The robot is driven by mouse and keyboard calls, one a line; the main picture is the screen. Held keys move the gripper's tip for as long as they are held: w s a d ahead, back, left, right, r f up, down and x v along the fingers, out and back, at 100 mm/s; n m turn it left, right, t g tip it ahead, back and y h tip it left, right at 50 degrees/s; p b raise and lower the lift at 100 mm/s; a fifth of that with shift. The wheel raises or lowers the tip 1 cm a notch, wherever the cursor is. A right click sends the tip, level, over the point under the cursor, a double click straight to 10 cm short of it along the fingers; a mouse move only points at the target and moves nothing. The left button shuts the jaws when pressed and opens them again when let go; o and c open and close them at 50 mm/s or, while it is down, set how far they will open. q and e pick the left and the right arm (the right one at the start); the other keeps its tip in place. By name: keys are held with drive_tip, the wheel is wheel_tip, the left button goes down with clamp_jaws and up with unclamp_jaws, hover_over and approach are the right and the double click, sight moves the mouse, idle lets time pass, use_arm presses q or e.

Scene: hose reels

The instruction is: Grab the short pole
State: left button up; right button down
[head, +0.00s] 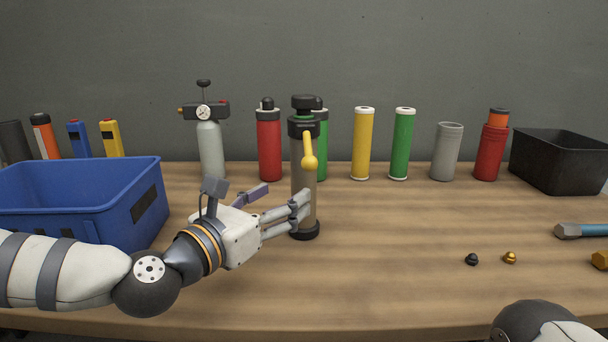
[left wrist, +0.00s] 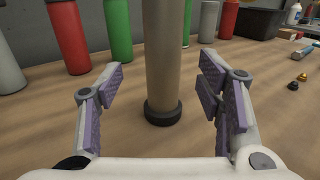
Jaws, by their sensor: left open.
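An upright grey-brown pole (head: 310,190) with a black foot, a black top and a yellow lever on its upper part stands on the table. It is the most pole-like thing here. My left gripper (head: 286,195) is open and empty, low beside the pole, with its nearer finger overlapping the pole's lower part in the head view. In the left wrist view the pole (left wrist: 161,50) stands upright between the two spread fingers, with gaps on both sides. I cannot tell whether it is fully between the fingertips. My right gripper is out of view; only part of that arm shows at lower right.
A blue bin (head: 70,205) stands left, close behind my left arm. A red cylinder (head: 269,145), a grey gas bottle (head: 211,150) and several coloured tubes line the back. A black bin (head: 560,160) is at right. Small knobs (head: 472,259) lie front right; the middle right is clear.

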sight(296, 189)
use_arm(q)
drive_tip(key=x, duration=0.7)
drive_tip(key=shift+s+d, duration=0.1)
drive_tip(key=shift+d, duration=0.2)
drive_tip(key=shift+a, duration=0.1)
clamp_jaws()
